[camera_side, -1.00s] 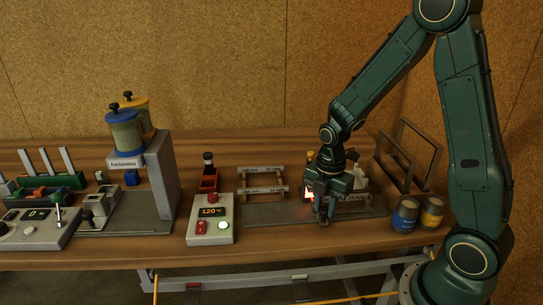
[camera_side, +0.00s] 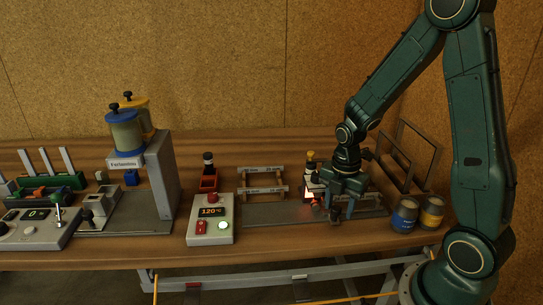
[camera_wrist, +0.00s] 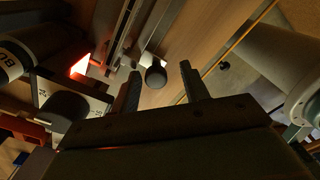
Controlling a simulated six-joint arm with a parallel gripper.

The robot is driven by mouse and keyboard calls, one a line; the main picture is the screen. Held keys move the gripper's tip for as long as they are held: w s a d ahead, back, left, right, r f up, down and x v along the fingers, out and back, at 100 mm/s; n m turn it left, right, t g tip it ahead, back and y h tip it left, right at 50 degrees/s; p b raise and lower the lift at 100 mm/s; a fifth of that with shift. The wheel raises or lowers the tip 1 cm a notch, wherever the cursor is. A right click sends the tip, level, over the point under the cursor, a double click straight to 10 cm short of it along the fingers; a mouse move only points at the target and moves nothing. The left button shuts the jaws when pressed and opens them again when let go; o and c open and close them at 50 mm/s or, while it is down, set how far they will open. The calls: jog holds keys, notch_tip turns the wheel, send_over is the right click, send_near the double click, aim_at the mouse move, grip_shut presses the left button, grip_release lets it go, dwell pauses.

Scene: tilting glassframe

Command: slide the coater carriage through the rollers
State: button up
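My gripper (camera_side: 342,213) points down over the right part of the grey metal plate (camera_side: 262,214). In the wrist view my gripper (camera_wrist: 162,84) has its two dark fingers apart, with nothing clamped between them. A dark round knob (camera_wrist: 155,75) on a pale stem shows just beyond the gap between the fingertips; whether it belongs to the coater carriage I cannot tell. Just left of the gripper is a glowing red-orange part (camera_side: 309,195), which also shows in the wrist view (camera_wrist: 81,66). My gripper hides part of the equipment behind it, and I cannot clearly pick out the rollers.
A grey control box (camera_side: 210,229) reading 120 °C stands left of the plate. Labelled crossbars (camera_side: 262,190) stand at the plate's back left. Blue (camera_side: 404,215) and yellow (camera_side: 431,212) cans stand at right, with upright frames (camera_side: 417,150) behind.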

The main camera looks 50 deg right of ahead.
jog(key=shift+w, duration=0.15)
jog(key=shift+r, duration=0.65)
notch_tip(320, 180, up, 12)
jog(key=shift+r, duration=0.25)
dwell(0.3)
jog(key=s+a+r+m+t, duration=0.5)
jog(key=s+a+r+m, duration=0.2)
jog(key=m, duration=1.1)
jog(key=s+a, duration=0.2)
jog(key=s, duration=0.2)
jog(key=shift+a+r+t, duration=0.2)
jog(key=shift+a+t, duration=0.1)
jog(key=shift+a, duration=0.1)
